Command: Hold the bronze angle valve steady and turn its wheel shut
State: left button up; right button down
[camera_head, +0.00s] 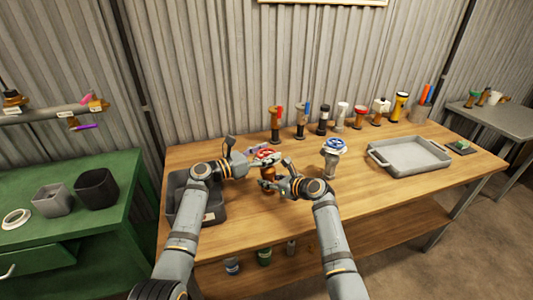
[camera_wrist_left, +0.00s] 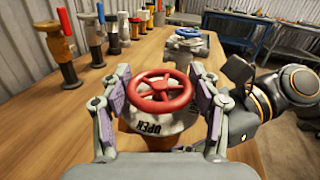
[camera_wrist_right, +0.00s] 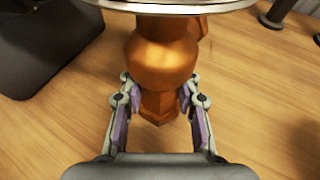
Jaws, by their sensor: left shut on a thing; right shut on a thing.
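The bronze angle valve (camera_head: 268,173) stands upright on the wooden bench, with a red wheel (camera_wrist_left: 161,87) on top. Below the wheel is a pale disc (camera_wrist_left: 160,124) marked "OPEN". My left gripper (camera_wrist_left: 160,79) comes from above and is shut on the red wheel, one finger on each side of its rim. My right gripper (camera_wrist_right: 160,93) is low beside the valve and is shut on the bronze body, around the narrower part below the bulge. In the right wrist view the pale disc's edge crosses the top and hides the wheel.
A valve with a blue wheel (camera_head: 334,147) stands to the right. A grey tray (camera_head: 412,166) lies farther right. A dark bin (camera_head: 181,188) sits at the bench's left end. Several valves and fittings line the back. The front right of the bench is clear.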

pick_arm(q)
jog(key=m+g+h, duration=0.2)
jog(key=m+g, duration=0.1)
jog(key=g, duration=0.1)
jog(key=shift+w+f, duration=0.1)
jog(key=shift+g+h, duration=0.3)
jog(key=shift+g, duration=0.1)
jog(key=shift+a, duration=0.1)
jog(key=o, duration=1.2)
jog(key=shift+c, duration=0.2)
jog(key=v, duration=1.2)
